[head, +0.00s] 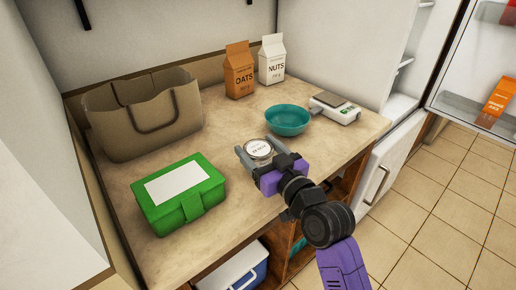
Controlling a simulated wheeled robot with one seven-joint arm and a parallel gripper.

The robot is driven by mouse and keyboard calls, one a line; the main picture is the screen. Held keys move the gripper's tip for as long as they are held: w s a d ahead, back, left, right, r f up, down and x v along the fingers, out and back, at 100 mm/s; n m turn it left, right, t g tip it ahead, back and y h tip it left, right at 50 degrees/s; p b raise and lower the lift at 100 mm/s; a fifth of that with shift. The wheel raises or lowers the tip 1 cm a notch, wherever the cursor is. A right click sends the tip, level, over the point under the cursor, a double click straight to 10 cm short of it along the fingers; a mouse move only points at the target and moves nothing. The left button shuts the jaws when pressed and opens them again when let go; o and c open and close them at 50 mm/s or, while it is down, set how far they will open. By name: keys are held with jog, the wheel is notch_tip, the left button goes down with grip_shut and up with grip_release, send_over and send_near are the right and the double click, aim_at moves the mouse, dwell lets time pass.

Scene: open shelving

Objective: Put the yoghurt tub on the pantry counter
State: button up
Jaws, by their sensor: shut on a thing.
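The yoghurt tub (258,148) is a small round tub with a pale labelled lid. It is between the fingers of my gripper (256,155), which is shut on it. My gripper reaches in from the lower right, over the front part of the pantry counter (230,139). The tub's lower part is hidden by the gripper, so I cannot tell whether it touches the counter. The counter has a beige stone-like top.
A green box (180,196) lies left of my gripper. A teal bowl (288,120) and a kitchen scale (335,108) are to the right. A tan bag (144,113), oats carton (239,70) and nuts carton (272,59) stand behind. An open fridge (403,98) is at right.

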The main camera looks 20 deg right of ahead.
jog(key=o, duration=1.5)
jog(key=shift+f, duration=0.1)
jog(key=s, duration=0.3)
jog(key=s+d, duration=0.1)
jog(key=s, duration=0.7)
jog(key=shift+s+d+b, duration=0.15)
jog(key=shift+d+b, duration=0.15)
jog(key=shift+d, duration=0.1)
jog(key=shift+s, duration=0.3)
